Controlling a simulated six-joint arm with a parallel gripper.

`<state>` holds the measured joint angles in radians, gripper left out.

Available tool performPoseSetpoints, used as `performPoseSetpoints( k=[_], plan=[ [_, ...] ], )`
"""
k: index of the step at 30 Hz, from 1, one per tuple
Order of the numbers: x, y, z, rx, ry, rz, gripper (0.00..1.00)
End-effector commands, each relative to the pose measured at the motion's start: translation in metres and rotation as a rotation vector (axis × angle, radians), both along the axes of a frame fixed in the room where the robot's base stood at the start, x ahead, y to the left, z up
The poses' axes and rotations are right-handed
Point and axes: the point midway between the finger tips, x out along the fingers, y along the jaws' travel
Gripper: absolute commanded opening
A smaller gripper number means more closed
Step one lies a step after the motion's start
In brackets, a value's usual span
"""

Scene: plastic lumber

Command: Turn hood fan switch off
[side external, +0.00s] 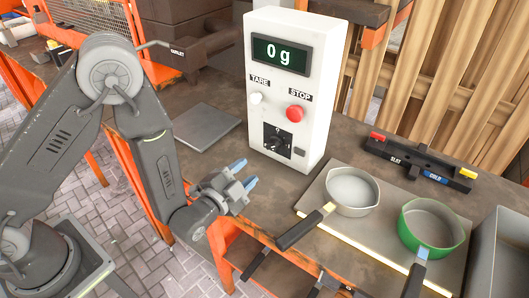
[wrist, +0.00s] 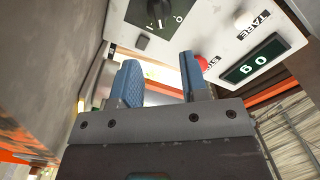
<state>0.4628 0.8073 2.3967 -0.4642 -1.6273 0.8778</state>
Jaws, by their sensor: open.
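A white control box (side external: 318,100) stands upright on the bench in the side view, its display (side external: 281,54) reading "0 g". On its lower front is a black rotary switch (side external: 278,140) with a 0 mark above it and an I mark to its right; the knob's exact setting is hard to read. The switch (wrist: 158,12) also shows at the top of the wrist view, seen upside down. No label reading "hood fan" shows. My gripper (side external: 248,174) is open and empty, in front of and below the switch, apart from the box. Its blue fingers (wrist: 162,82) point toward the box.
Above the switch are a red STOP button (side external: 295,114) and a white TARE button (side external: 257,98). A flat grey plate (side external: 206,126) lies left of the box. A white pan (side external: 352,190), a green pan (side external: 432,226) and a black holder (side external: 418,163) lie to the right.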

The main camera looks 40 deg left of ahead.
Motion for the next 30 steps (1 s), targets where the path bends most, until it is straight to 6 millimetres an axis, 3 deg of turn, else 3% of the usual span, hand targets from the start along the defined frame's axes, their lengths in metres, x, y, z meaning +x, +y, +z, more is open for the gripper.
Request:
performPoseSetpoints(
  k=[9, 15, 29, 30],
  plan=[
    [0.066, 0.001, 0.0, -0.001, -0.002, 0.002, 0.4],
    [0.095, 0.0, 0.0, -0.001, -0.001, 0.001, 0.4],
    [0.107, 0.0, -0.001, 0.001, 0.002, -0.001, 0.4],
    [0.106, 0.0, -0.001, 0.001, 0.002, -0.001, 0.37]
  ],
)
